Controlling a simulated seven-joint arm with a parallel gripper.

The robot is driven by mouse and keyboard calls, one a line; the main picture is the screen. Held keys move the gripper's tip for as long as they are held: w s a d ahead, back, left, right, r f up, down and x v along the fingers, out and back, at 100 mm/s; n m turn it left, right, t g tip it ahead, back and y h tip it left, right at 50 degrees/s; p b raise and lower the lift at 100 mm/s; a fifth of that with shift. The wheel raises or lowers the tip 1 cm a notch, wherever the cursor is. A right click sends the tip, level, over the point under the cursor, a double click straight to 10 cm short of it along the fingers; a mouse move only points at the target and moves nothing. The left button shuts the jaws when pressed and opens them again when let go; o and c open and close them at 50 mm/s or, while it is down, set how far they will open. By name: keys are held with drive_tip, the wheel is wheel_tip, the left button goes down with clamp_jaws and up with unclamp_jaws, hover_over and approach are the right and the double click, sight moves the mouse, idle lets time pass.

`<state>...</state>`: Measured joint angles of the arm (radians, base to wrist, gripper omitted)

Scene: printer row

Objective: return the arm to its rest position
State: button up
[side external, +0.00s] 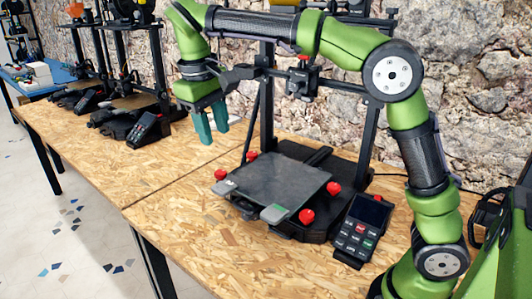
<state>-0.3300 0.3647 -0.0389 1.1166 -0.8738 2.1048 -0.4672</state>
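My gripper (214,139) hangs at the upper left of the printer bed, with its two teal fingers pointing down. The fingers stand apart with a gap between them, and nothing shows in the gap. The gripper is in the air, clear of the wooden table (190,217) and of the printer. My green and black arm rises from the lower right and reaches left across the printer's upright frame. The arm hides part of that frame.
The near printer's dark bed (278,182) has red knobs at its corners. A control panel (362,230) stands at its right. More printers (120,95) stand on the table further left. The table's left front is bare. A stone wall (470,70) runs behind.

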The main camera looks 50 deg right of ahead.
drive_tip(key=s+d+f+m+t+y, duration=0.2)
drive_tip(key=s+d+f+t, duration=0.1)
drive_tip(key=s, duration=0.6)
drive_tip(key=s+d+f+m+t+y, duration=0.2)
drive_tip(key=s+d+f+t, duration=0.1)
drive_tip(key=s, duration=0.6)
drive_tip(key=shift+s+d+f+t, duration=0.25)
drive_tip(key=shift+s+f+t, duration=0.25)
drive_tip(key=shift+f, duration=0.45)
drive_tip(key=shift+o, duration=0.2)
drive_tip(key=shift+w, duration=0.1)
